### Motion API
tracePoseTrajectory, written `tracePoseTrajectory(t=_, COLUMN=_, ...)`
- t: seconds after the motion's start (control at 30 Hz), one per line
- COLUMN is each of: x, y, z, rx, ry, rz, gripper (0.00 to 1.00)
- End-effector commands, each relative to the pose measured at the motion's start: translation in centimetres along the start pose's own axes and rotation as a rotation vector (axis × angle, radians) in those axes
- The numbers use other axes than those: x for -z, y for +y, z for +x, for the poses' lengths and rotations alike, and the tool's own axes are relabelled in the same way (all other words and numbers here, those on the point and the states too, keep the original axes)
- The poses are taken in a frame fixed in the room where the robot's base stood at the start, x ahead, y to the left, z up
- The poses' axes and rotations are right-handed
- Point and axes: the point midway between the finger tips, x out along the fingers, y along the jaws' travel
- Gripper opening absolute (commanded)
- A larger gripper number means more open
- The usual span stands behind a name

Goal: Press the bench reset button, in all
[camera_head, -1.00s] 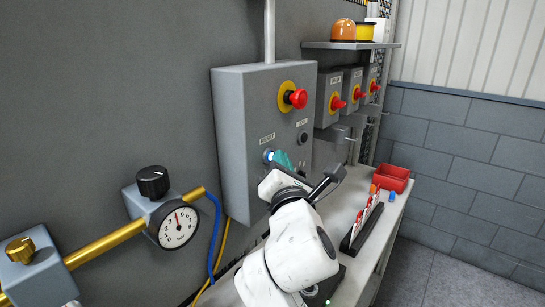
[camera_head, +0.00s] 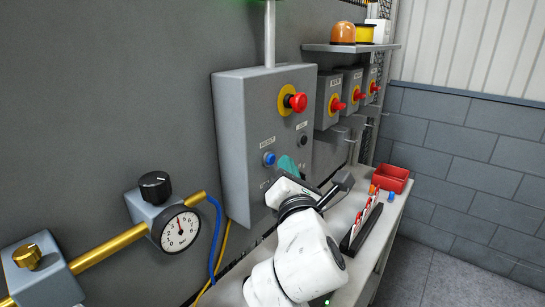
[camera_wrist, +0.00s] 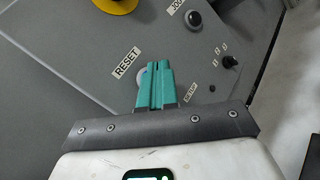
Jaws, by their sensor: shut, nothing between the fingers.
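The bench reset button (camera_head: 269,158) is a round blue button on the front of the grey control box (camera_head: 232,130). In the head view it looks unlit. My gripper (camera_head: 287,164) has its teal fingers shut and empty, to the right of the button and apart from it in the picture. In the wrist view the RESET label (camera_wrist: 125,62) is readable, and the shut fingers (camera_wrist: 155,68) hide most of the button beside it.
A red emergency stop (camera_head: 297,102) sits above on the same box, with a black JOG button (camera_wrist: 193,19) to its lower right. A gauge (camera_head: 180,230) on a yellow pipe stands at left. A red bin (camera_head: 391,178) and a rack (camera_head: 362,226) are on the bench.

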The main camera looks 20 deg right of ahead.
Motion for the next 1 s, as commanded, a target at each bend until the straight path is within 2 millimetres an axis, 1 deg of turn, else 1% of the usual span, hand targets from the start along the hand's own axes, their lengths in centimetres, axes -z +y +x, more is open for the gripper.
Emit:
tracePoseTrajectory(t=0.27, x=-0.1, y=-0.1, z=-0.1, rx=0.001, ry=0.0, rz=0.0, gripper=0.0)
tracePoseTrajectory(t=0.8, x=-2.4, y=-2.3, z=-3.2, rx=0.002, ry=0.001, rz=0.001, gripper=0.0)
tracePoseTrajectory(t=1.0, x=-2.5, y=-2.6, z=-3.5, rx=0.001, ry=0.0, rz=0.0, gripper=0.0)
